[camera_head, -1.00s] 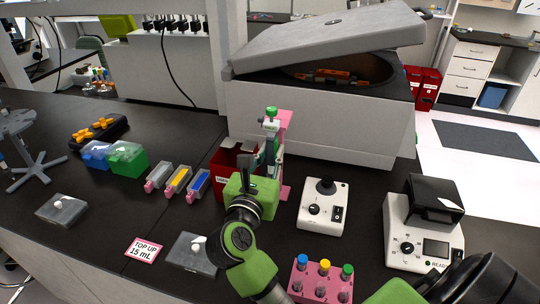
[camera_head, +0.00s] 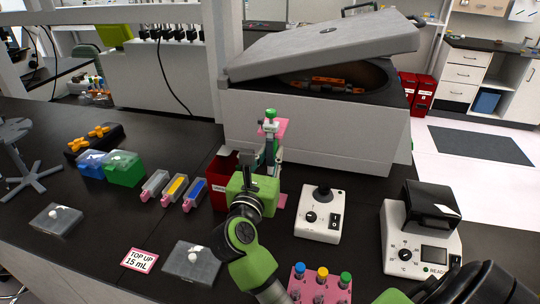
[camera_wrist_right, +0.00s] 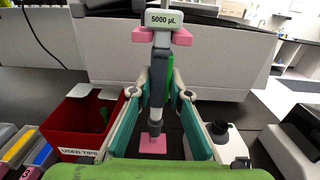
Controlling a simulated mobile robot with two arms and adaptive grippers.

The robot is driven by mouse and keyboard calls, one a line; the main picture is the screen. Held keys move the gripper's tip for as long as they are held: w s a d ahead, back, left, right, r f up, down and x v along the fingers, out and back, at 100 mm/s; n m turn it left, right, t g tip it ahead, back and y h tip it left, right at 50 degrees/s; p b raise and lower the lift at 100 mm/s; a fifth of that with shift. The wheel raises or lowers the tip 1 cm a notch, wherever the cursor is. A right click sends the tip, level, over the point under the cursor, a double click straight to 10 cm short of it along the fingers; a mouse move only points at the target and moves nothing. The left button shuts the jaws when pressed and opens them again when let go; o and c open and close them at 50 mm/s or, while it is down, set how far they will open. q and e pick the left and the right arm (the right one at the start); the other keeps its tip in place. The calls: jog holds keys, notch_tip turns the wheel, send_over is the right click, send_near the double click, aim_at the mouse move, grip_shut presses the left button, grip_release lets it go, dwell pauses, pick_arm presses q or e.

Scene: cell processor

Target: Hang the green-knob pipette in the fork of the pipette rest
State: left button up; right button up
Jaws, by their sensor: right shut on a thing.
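The green-knob pipette (camera_head: 270,127) stands upright in my right gripper (camera_head: 268,160), its green knob on top. In the right wrist view the pipette (camera_wrist_right: 158,85) is between the two fingers of the right gripper (camera_wrist_right: 160,100), with its "5000 µL" label facing the camera. The pink pipette rest (camera_head: 284,125) is right behind it. In the wrist view pink parts of the rest (camera_wrist_right: 183,37) show on both sides of the pipette below the label, and a pink base shows low down. I cannot tell whether the pipette touches the fork. My left gripper is not in view.
A red used-tips bin (camera_wrist_right: 85,122) is close left of the gripper. The large centrifuge (camera_head: 315,135) stands behind. A white mixer (camera_head: 319,214) and a black-topped meter (camera_head: 422,235) are right. Tube racks, troughs (camera_head: 173,189) and tip boxes (camera_head: 124,169) are left.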

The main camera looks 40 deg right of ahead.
jog(key=shift+w+d, duration=0.25)
jog(key=shift+d, duration=0.05)
jog(key=shift+o, duration=0.2)
jog(key=shift+f, duration=0.3)
dwell(0.6)
jog(key=o, duration=0.7)
jog(key=shift+o, duration=0.2)
